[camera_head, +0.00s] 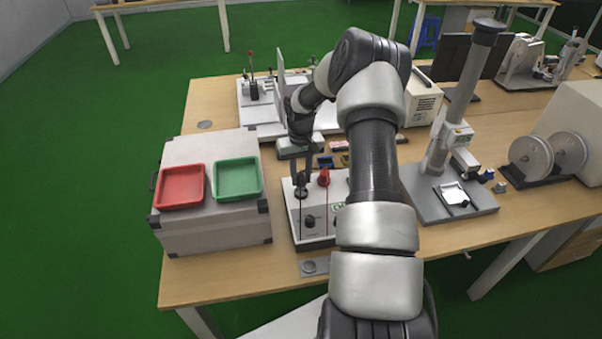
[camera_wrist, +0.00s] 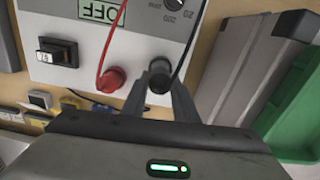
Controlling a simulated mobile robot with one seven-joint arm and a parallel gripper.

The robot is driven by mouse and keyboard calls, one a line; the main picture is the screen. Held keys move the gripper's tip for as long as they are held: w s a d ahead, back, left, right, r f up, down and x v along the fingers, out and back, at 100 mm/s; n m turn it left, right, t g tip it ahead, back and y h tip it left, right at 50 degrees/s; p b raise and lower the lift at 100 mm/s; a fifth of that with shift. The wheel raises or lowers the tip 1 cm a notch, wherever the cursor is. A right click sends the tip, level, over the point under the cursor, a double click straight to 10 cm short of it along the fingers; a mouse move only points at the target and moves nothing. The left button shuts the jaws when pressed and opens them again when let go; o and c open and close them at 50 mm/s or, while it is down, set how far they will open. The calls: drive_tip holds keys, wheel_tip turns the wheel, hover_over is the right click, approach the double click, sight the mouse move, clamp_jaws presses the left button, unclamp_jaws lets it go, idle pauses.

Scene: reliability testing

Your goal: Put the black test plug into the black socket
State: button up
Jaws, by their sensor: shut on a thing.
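The black test plug (camera_wrist: 160,78) is between the fingers of my gripper (camera_wrist: 159,90) in the wrist view, with its black cable running up and right over the white tester panel. My gripper is shut on it and points down at the tester. In the head view my gripper (camera_head: 301,172) is above the left part of the white tester box (camera_head: 318,221), beside the red plug (camera_head: 323,178). The red plug (camera_wrist: 111,79) stands upright in the panel with a red cable. The black socket is hidden under the plug and fingers; I cannot tell how deep the plug sits.
A grey case (camera_head: 213,231) with a red tray (camera_head: 181,187) and a green tray (camera_head: 238,179) stands left of the tester. A test stand (camera_head: 450,200) is on the right. A black switch (camera_wrist: 57,52) and a display (camera_wrist: 100,10) are on the panel.

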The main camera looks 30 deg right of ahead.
sight(301, 182)
drive_tip(key=shift+f+b, duration=0.3)
drive_tip(key=shift+f, duration=0.65)
drive_tip(key=shift+f+b, duration=0.65)
drive_tip(key=shift+b, duration=0.2)
idle(0.9)
drive_tip(key=o, duration=0.8)
drive_tip(key=shift+r+p, duration=2.8)
drive_tip(key=shift+r, duration=2.75)
drive_tip(key=shift+r, duration=0.1)
